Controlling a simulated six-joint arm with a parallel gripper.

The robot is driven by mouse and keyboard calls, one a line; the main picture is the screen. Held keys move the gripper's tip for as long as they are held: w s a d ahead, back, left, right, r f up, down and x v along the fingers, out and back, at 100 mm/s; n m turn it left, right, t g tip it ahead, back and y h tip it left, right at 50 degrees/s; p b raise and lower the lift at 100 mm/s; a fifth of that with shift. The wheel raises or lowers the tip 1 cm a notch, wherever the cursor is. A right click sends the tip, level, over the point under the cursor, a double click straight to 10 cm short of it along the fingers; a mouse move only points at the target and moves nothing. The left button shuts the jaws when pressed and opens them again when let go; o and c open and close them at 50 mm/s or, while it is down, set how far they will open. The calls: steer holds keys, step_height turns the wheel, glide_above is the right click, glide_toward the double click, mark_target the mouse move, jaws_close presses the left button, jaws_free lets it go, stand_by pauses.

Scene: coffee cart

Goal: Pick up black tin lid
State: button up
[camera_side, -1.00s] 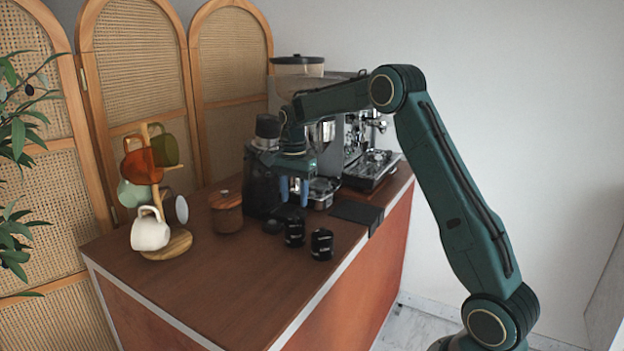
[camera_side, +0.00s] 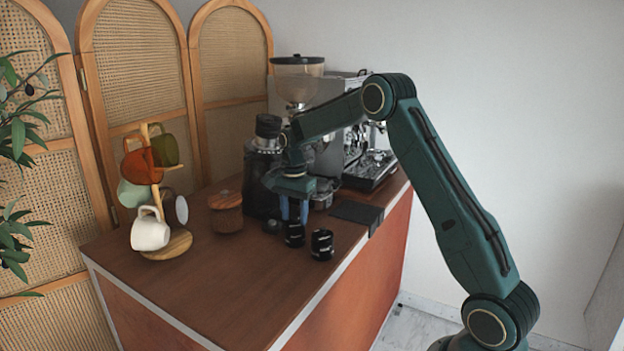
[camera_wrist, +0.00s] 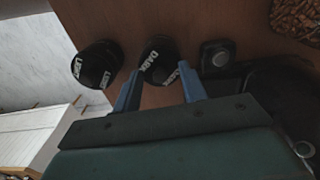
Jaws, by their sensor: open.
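Two black tins with white lettering stand near the front of the wooden counter. One, marked "DARK" (camera_wrist: 160,58), is at my gripper; it also shows in the side view (camera_side: 294,237). The other, marked "LIGHT" (camera_wrist: 97,66), stands beside it, nearer the counter edge (camera_side: 322,247). Each has a black top; I cannot tell the lid's seam from the body. My gripper (camera_side: 294,212) is open and points down just over the "DARK" tin. In the wrist view its blue fingers (camera_wrist: 157,88) lie on either side of that tin. Contact is not clear.
A small black piece with a round grey knob (camera_wrist: 217,56) lies close to the right finger. A black grinder (camera_side: 263,170) stands behind my gripper, a black mat (camera_side: 356,213) to the right, and a wooden canister (camera_side: 226,214) to the left.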

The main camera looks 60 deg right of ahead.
mark_target(294, 217)
stand_by(0.3)
jaws_close()
steer(key=shift+r, duration=0.2)
step_height(294, 217, up, 20)
steer(key=shift+f, duration=0.15)
stand_by(0.8)
stand_by(0.4)
